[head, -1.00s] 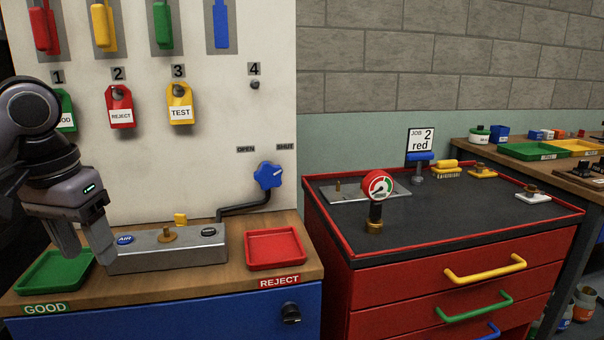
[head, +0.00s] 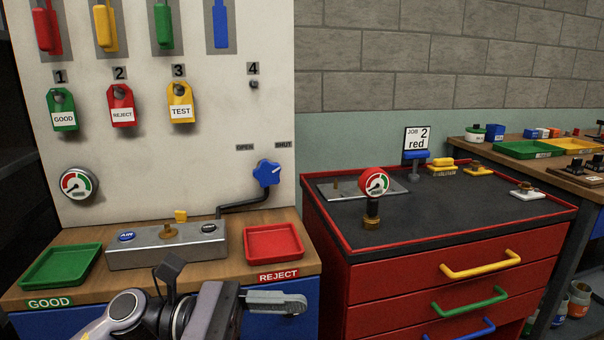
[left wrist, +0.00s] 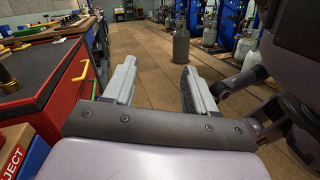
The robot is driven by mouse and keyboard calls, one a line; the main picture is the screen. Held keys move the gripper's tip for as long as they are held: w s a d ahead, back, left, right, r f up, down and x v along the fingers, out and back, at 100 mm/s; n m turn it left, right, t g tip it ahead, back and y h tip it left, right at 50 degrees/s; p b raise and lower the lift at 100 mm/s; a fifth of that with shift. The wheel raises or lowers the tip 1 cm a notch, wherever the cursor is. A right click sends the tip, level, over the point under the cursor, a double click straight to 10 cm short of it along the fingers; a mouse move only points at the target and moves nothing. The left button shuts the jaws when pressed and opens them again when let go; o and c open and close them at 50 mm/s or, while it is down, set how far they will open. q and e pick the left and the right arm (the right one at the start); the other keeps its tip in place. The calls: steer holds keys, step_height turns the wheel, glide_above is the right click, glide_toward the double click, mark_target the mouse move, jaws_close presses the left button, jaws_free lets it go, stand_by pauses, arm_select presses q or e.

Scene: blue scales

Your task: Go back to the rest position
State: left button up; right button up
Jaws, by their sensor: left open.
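My left gripper (head: 276,303) is low in front of the workbench in the head view, its visible finger pointing right, below the REJECT label. In the left wrist view both fingers (left wrist: 158,88) are apart with nothing between them, over open floor. My right gripper is in neither view. The grey test block (head: 166,247) stands on the bench between the green GOOD tray (head: 62,267) and the red REJECT tray (head: 273,243); both trays look empty. A gauge (head: 375,183) with a brass base stands upright on the red cabinet's dark top.
The red drawer cabinet (head: 455,265) is right of the bench and also shows at left in the left wrist view (left wrist: 72,75). Tags hang on pegs 1 to 3 of the white board (head: 215,130). Wooden floor (left wrist: 150,45) ahead of the fingers is clear, with gas cylinders (left wrist: 181,47) beyond.

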arm_select(q)
steer(key=w+a+f+m+t+y, duration=0.2)
steer(key=a+f+m+t+y, duration=0.3)
steer(key=m+t, duration=0.9)
steer(key=w+a+f+m+t+y, duration=0.25)
steer(key=f+m+t, duration=0.3)
steer(key=m, duration=1.55)
steer(key=s+a+f+n+g+y, duration=0.1)
steer(key=s+a+f+n+y, duration=0.15)
steer(key=f+n, duration=0.35)
steer(key=s+a+f+n+g+y, duration=0.25)
steer(key=f+n+y, duration=0.2)
steer(key=f, duration=0.25)
steer(key=s+a+f+n+g+y, duration=0.2)
steer(key=s+a+f+n+g, duration=0.15)
steer(key=s+f+n, duration=0.5)
step_height(320, 180, up, 8)
steer(key=s+a+p, duration=0.1)
steer(key=p, duration=1.1)
steer(key=shift+a+r+m, duration=0.15)
steer(key=shift+a+m, duration=0.15)
steer(key=shift+a, duration=0.05)
